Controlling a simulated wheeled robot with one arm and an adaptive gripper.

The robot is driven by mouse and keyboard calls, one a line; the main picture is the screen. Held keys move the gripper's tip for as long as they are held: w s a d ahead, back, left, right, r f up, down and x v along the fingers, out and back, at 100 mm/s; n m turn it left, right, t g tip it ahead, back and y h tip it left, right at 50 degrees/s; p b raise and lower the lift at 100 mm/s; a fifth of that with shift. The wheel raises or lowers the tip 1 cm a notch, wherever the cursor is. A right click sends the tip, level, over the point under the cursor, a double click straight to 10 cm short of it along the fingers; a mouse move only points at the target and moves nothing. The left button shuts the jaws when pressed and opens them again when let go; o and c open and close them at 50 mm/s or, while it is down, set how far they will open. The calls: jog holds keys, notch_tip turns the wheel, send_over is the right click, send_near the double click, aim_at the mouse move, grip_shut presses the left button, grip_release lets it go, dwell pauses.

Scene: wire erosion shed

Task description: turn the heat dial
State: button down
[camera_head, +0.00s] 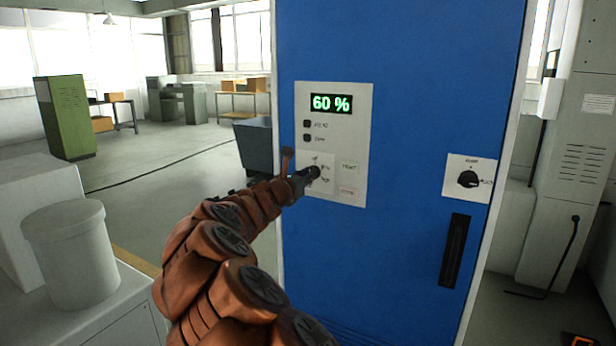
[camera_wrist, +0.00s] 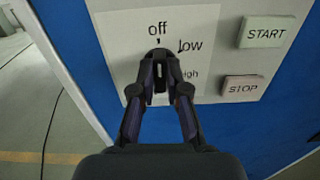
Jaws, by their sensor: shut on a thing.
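The heat dial (camera_head: 315,171) is a small black knob on the white control panel (camera_head: 361,101) of the blue cabinet. In the wrist view the dial (camera_wrist: 159,54) sits below the "off" label, with "low" and "high" to its right. My gripper (camera_head: 306,177) reaches it from the lower left. In the wrist view both fingers of my gripper (camera_wrist: 160,74) are shut on the dial. The fingers cover much of it, so I cannot tell its pointer's exact setting.
A green display (camera_head: 331,104) reads 60 %. START (camera_wrist: 264,32) and STOP (camera_wrist: 245,88) buttons lie just right of the dial. Another black knob (camera_head: 468,179) and a long black handle (camera_head: 455,250) are farther right. A white bucket (camera_head: 68,262) stands at the left.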

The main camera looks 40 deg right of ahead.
jog(key=shift+s+f+m+b, duration=0.1)
jog(key=shift+s+m+b, duration=0.05)
jog(key=shift+m+b, duration=5.5)
jog(key=c, duration=1.2)
grip_release()
